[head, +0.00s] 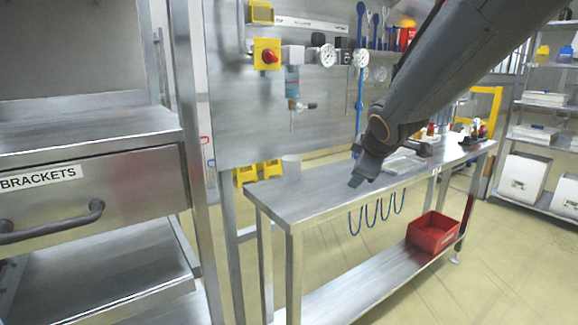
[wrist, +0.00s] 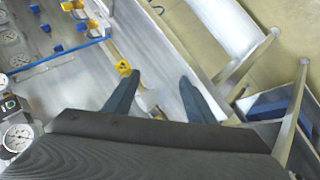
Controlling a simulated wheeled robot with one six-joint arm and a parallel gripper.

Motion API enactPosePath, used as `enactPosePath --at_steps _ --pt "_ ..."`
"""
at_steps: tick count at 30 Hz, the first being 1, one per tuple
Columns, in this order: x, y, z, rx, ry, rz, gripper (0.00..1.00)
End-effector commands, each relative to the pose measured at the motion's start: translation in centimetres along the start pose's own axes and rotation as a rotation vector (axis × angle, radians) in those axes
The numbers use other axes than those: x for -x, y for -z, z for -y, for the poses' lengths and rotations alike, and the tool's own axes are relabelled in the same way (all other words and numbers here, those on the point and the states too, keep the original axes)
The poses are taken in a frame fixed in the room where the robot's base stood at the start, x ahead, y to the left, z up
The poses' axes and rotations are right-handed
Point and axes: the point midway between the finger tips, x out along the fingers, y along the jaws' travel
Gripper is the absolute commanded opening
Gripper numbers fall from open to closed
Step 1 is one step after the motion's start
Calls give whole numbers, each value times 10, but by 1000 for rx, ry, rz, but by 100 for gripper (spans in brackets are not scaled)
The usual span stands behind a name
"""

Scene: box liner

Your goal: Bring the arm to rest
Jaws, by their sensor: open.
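My arm (head: 455,60) reaches down from the top right in the head view. My gripper (head: 356,181) hangs at its end, over the metal bench (head: 315,191) as seen there. In the wrist view my gripper (wrist: 156,92) shows two dark fingers spread apart with nothing between them. It is open and empty. From the head view I cannot tell exactly how high the fingers are above the bench top.
A drawer marked BRACKETS (head: 100,195) stands in a metal cabinet at left. Gauges (head: 327,55) and a red-knobbed yellow box (head: 267,54) sit on the back panel. A red bin (head: 433,232) is on the lower shelf. Blue hooks (head: 377,214) hang below the bench edge.

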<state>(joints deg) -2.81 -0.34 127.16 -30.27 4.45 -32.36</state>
Motion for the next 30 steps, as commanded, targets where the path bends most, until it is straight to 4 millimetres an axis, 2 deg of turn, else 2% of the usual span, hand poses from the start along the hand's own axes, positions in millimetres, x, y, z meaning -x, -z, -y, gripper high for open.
enactPosePath --at_steps 1,3,7,9,12,15,18,21,30 --pt "7 -22 25 -107 62 63 50" --pt "16 -51 63 -269 144 158 50" --pt "44 -97 135 -555 280 350 50" --pt "64 -114 171 -694 341 453 50" --pt "92 -132 214 -857 409 585 50" --pt "114 -141 244 -971 454 685 50" --pt "128 -145 261 -1035 478 745 50" --pt "133 -147 267 -1061 487 768 50" --pt "132 -147 267 -1061 486 768 50"
